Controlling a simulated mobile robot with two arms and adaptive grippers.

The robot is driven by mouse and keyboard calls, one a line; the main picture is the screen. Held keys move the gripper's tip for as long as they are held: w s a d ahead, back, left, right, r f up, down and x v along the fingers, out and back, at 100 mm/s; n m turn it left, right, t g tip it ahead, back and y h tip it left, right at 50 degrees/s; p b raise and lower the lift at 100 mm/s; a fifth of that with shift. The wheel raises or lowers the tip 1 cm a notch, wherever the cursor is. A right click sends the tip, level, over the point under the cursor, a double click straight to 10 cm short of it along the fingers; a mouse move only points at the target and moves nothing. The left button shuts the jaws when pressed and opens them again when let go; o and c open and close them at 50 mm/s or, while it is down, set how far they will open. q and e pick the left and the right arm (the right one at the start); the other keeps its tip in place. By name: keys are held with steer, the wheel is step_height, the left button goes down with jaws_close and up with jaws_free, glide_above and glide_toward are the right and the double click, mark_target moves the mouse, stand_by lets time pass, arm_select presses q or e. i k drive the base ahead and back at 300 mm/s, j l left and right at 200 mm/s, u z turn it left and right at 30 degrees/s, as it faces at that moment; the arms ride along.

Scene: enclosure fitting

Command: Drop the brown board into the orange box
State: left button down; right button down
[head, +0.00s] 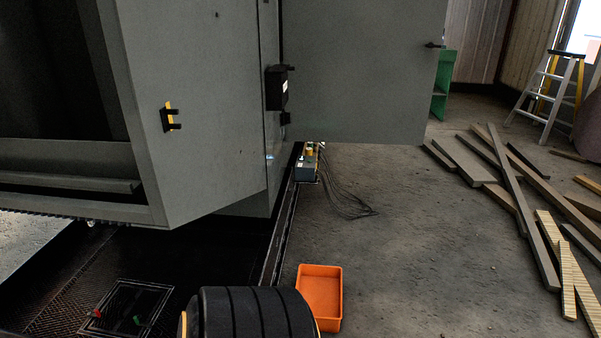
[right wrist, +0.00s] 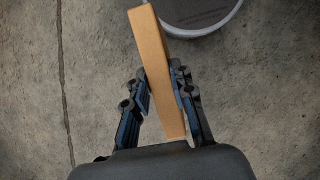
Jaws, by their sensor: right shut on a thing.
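The orange box (head: 320,297) stands on the concrete floor at the bottom centre of the head view. It is open at the top, and its visible inside looks empty. In the right wrist view, my right gripper (right wrist: 160,78) is shut on the brown board (right wrist: 152,45). My left gripper is in neither view.
A large grey cabinet (head: 195,110) with an open door (head: 365,75) fills the left and centre. Cables and a small device (head: 306,165) lie beside its base. Loose planks (head: 515,190) cover the floor at right, before a stepladder (head: 550,95). Floor right of the box is clear.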

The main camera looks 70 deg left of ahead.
mark_target(321, 304)
steer(key=i+j+u, duration=0.1)
steer(key=u, duration=0.3)
steer(key=i+u, duration=0.3)
steer(key=u, duration=0.15)
steer(key=i+u, duration=0.2)
steer(key=u, duration=0.2)
steer(key=i+l+u, duration=0.1)
steer(key=u, duration=0.3)
steer(key=i+l+u, duration=0.2)
steer(key=u, duration=0.2)
steer(key=i, duration=0.05)
